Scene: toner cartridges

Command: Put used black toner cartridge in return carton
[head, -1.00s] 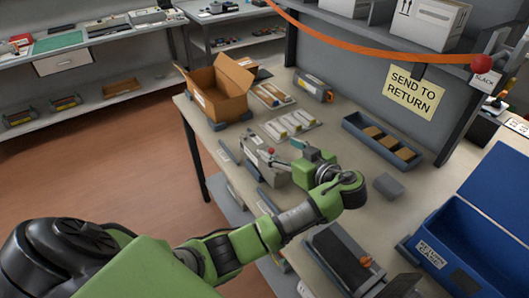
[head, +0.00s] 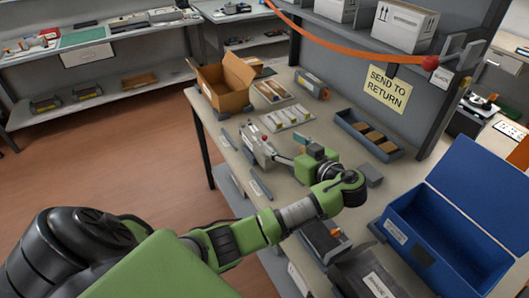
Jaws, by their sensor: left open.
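The return carton is probably the open brown cardboard box (head: 222,103) at the table's far left corner, flaps up. My left gripper (head: 283,154) is open over the middle of the table, pointing left toward a grey device with a red knob (head: 258,150). I cannot tell whether it touches the device. A dark cartridge-like unit with an orange knob (head: 322,238) lies on the near part of the table, right of my forearm. Another grey cartridge-like unit with an orange end (head: 313,85) lies at the back. I cannot tell which is the used black cartridge. My right gripper is not in view.
A blue open bin (head: 410,247) stands at the right, with a dark labelled object (head: 372,280) near the bottom edge. A blue-grey tray (head: 352,128) sits below the "SEND TO RETURN" sign (head: 387,88). A small grey block (head: 371,175) lies close to my wrist.

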